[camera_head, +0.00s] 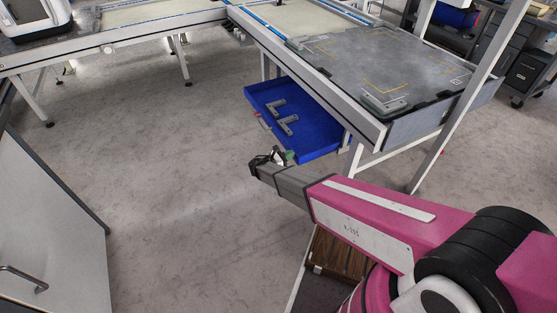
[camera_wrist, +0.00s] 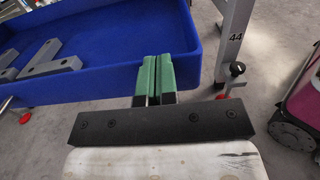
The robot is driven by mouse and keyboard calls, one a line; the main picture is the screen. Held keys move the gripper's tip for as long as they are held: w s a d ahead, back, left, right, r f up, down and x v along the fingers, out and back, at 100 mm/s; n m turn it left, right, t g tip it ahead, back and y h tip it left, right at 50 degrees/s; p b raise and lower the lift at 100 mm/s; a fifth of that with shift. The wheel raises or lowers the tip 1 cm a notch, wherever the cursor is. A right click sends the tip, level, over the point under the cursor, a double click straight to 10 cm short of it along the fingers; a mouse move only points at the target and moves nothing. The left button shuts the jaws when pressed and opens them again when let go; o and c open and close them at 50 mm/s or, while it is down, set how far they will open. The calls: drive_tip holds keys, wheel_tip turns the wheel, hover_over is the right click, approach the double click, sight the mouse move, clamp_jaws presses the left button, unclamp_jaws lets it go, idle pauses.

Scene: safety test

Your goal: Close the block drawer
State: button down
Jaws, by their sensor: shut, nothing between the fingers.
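The block drawer (camera_head: 318,132) is a blue tray pulled out from under the grey-topped table, with grey L-shaped blocks (camera_head: 286,122) lying in it. In the wrist view the drawer's blue front wall (camera_wrist: 110,84) crosses the picture, and the grey blocks (camera_wrist: 45,62) show inside at the left. My gripper (camera_head: 289,156) is at the drawer's near outer edge. In the wrist view its green fingertips (camera_wrist: 155,75) are together and empty, overlapping the drawer's wall near its right corner. I cannot tell whether they touch it.
The table (camera_head: 390,60) above the drawer has a grey top and white legs. A table leg marked 44 (camera_wrist: 236,40) stands right of the drawer. A white cabinet door (camera_head: 50,215) with a handle is at the left. The floor (camera_head: 170,160) between is clear.

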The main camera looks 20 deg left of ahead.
sight(330, 139)
drive_tip(key=x, duration=2.3)
drive_tip(key=shift+w+d, duration=0.25)
